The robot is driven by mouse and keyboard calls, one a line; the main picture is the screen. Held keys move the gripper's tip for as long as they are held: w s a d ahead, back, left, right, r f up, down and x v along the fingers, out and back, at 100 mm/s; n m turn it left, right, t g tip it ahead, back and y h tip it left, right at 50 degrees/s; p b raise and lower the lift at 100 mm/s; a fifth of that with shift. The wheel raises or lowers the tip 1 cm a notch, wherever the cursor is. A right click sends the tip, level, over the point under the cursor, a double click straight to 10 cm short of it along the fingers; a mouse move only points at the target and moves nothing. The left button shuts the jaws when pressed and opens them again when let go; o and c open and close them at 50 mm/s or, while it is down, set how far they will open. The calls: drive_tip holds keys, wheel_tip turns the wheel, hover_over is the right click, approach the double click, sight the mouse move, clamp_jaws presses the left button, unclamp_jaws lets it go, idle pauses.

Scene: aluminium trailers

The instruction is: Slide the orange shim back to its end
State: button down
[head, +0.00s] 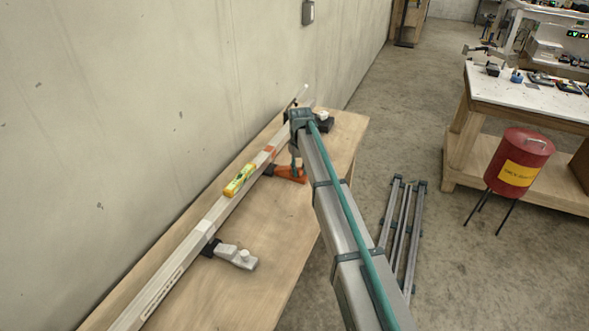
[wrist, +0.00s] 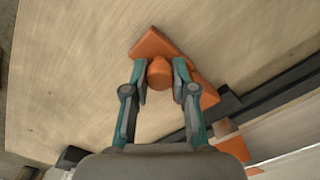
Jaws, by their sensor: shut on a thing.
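The orange shim (head: 289,175) lies on the wooden bench beside the long pale bar, at a dark block. In the wrist view it is a flat orange wedge (wrist: 150,45) with a round knob on top. My gripper (wrist: 161,75) is shut on this knob, with one teal finger on each side. In the head view my gripper (head: 296,164) stands over the shim and hides part of it. The long pale bar (head: 208,222) runs along the bench by the wall and carries an orange band (head: 268,150). The wrist view shows the wedge's right end close to the dark block (wrist: 228,102).
A yellow spirit level (head: 240,180) rests on the bar. A grey shim (head: 236,257) lies at the near part of the bar, and a dark one with a pale knob (head: 323,122) at the far end. The wall is close on the left. Bare bench (head: 285,225) lies right of the bar.

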sight(301, 169)
drive_tip(key=c, duration=0.9)
unclamp_jaws()
drive_tip(key=shift+s+d, duration=0.1)
drive_tip(key=shift+d, duration=0.25)
drive_tip(key=shift+c, duration=0.2)
drive_tip(key=shift+a, duration=0.1)
drive_tip(key=shift+r, duration=0.15)
drive_tip(key=shift+r, duration=0.3)
wheel_tip(301, 169, up, 11)
drive_tip(key=shift+r, duration=0.2)
